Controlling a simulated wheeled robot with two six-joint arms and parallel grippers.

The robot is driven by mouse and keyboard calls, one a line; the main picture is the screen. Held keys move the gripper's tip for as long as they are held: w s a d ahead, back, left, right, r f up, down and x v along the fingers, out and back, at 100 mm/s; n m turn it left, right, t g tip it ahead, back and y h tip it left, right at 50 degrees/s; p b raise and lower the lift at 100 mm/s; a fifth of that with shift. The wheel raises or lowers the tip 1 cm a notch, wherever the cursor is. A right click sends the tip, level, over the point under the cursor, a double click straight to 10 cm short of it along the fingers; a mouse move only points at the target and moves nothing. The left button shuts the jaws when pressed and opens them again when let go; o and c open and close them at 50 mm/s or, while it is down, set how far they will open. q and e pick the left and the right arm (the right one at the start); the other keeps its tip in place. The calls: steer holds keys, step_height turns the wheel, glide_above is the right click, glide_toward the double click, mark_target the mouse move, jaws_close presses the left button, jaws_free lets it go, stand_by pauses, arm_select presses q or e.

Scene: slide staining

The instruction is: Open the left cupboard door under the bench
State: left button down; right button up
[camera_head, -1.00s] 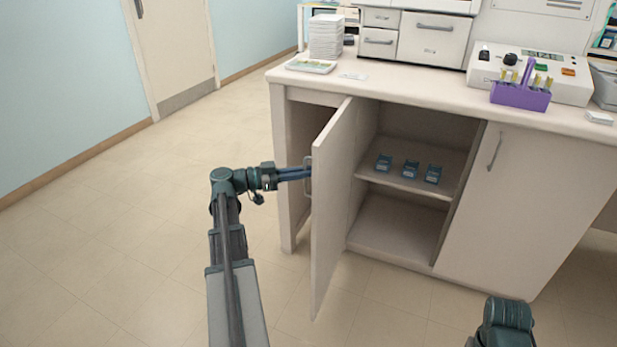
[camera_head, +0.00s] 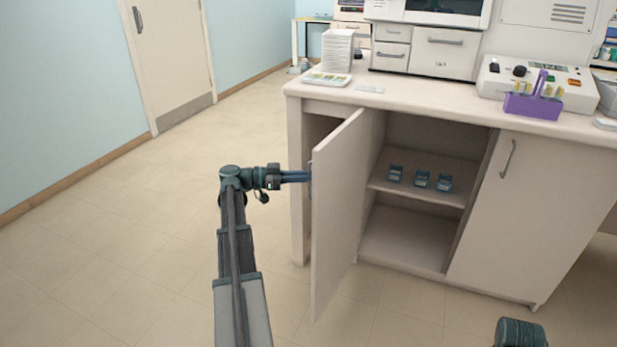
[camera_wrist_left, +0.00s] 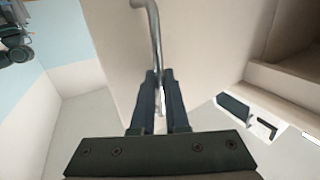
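The left cupboard door (camera_head: 340,215) under the bench stands well open, swung out from the cabinet, with its outer face turned left. Its metal handle (camera_wrist_left: 152,30) runs down between the fingers of my left gripper (camera_wrist_left: 158,85) in the left wrist view. The fingers are closed around the bar. In the head view my left gripper (camera_head: 302,176) reaches the door's outer face from the left, and the handle is mostly hidden there. My right gripper is out of view; only part of my right arm shows at the bottom right.
The open cupboard shows a shelf (camera_head: 408,189) with several small blue items (camera_head: 421,179). The right cupboard door (camera_head: 535,215) is closed. The bench top (camera_head: 420,103) holds a purple rack (camera_head: 533,105), an instrument and drawers. The floor left of the door is clear.

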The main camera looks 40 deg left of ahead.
arm_select(q)
steer(key=c, duration=1.2)
jaws_free()
steer(key=shift+w, duration=0.1)
steer(key=v, duration=1.3)
steer(key=shift+s+a, duration=0.25)
steer(key=shift+s, duration=0.1)
